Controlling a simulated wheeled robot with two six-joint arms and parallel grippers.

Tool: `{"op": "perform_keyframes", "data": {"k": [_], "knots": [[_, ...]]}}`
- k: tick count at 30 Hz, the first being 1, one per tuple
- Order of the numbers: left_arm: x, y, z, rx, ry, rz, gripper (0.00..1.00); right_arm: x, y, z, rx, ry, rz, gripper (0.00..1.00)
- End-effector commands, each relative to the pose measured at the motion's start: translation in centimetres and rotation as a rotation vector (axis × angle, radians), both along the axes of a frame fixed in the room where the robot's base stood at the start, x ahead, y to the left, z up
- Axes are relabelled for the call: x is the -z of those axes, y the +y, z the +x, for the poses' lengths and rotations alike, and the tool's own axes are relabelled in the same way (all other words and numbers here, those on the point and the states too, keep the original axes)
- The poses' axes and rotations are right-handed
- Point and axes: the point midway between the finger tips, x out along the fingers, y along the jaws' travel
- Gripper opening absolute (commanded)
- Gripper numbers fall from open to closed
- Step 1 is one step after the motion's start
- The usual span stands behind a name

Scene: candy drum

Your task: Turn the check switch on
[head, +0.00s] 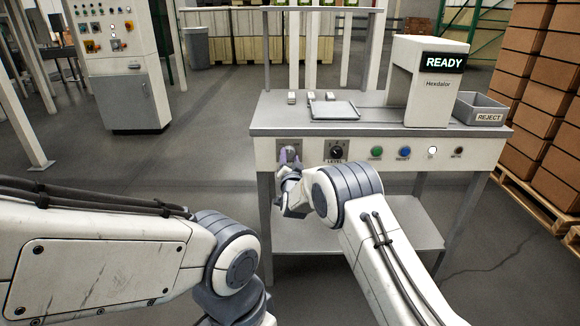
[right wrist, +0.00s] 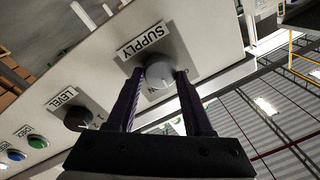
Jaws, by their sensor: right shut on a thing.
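My right gripper (head: 289,160) is at the left end of the machine's front panel (head: 265,152). In the right wrist view its two dark fingers stand on either side of a grey round knob (right wrist: 160,72) labelled SUPPLY, and it is shut on that knob. In the head view the gripper partly hides this knob. The display (head: 443,62) reads READY. My left arm comes in from the left; its gripper is out of the picture.
Right of the gripper are a black LEVEL knob (head: 336,152), a green button (head: 376,152), a blue button (head: 404,152), a lit white button (head: 432,152) and a dark button (head: 457,150). A tray (head: 333,110) and REJECT bin (head: 480,108) are on top.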

Motion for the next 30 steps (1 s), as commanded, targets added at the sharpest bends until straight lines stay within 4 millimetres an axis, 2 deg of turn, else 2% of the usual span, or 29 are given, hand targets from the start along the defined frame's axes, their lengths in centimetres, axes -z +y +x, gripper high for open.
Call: {"op": "perform_keyframes", "data": {"k": [1,15,21,30], "knots": [[1.1,0.0,0.0,0.000,0.000,0.000,0.50,0.4,-0.1,0.0,0.002,-0.004,0.044,0.00],[6.1,0.0,0.0,0.000,0.000,0.000,0.50,0.5,-0.1,0.0,0.003,-0.004,0.477,0.00],[7.6,0.0,0.0,0.000,0.000,0.000,0.50,0.4,-0.1,0.0,0.004,-0.004,0.614,0.00],[8.8,0.0,0.0,0.000,0.000,0.000,0.50,0.3,-0.1,0.0,0.004,-0.002,0.734,0.00]]}}
